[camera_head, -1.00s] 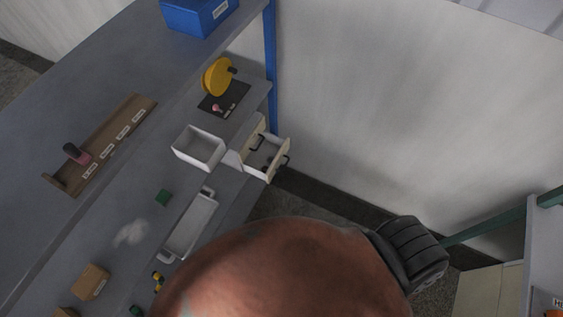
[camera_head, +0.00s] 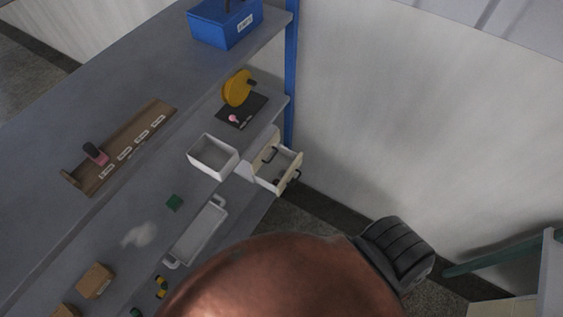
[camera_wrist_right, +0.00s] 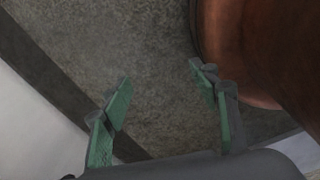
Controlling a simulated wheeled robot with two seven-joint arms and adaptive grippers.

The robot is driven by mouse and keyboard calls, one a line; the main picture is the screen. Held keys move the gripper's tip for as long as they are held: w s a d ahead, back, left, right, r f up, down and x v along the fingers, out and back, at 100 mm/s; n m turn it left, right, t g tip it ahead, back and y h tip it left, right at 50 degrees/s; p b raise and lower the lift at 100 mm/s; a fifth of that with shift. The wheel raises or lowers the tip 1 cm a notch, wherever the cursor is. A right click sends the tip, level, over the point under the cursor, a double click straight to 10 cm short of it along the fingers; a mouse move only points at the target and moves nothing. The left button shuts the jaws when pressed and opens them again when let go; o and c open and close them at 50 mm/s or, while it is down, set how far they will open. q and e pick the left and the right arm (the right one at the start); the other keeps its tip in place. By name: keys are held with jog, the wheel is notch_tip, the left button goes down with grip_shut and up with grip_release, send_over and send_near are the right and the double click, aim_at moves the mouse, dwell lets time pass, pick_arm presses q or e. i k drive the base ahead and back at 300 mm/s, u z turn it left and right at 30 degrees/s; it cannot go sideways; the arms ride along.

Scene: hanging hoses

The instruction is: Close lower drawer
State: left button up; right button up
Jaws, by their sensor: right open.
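A small cream drawer unit (camera_head: 252,165) stands at the right end of the workbench in the head view. Its lower drawer (camera_head: 281,173) is pulled out toward the right. Dark handles show on its drawers, and the open drawer has something dark inside. My right gripper (camera_wrist_right: 162,78) shows in its wrist view with its two green-padded fingers apart and nothing between them. My right gripper does not show in the head view. My left gripper is in neither view.
A white bin (camera_head: 213,156), a white tray (camera_head: 197,234) and a green block (camera_head: 174,202) are on the bench left of the drawers. A blue post (camera_head: 291,75) and pale wall stand behind. A large copper-brown rounded shape hides the bottom middle.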

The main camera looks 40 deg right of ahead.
aim_at(286, 160)
jog(key=u, duration=0.75)
jog(key=k, duration=0.85)
jog(key=z, duration=1.2)
jog(key=i, duration=0.5)
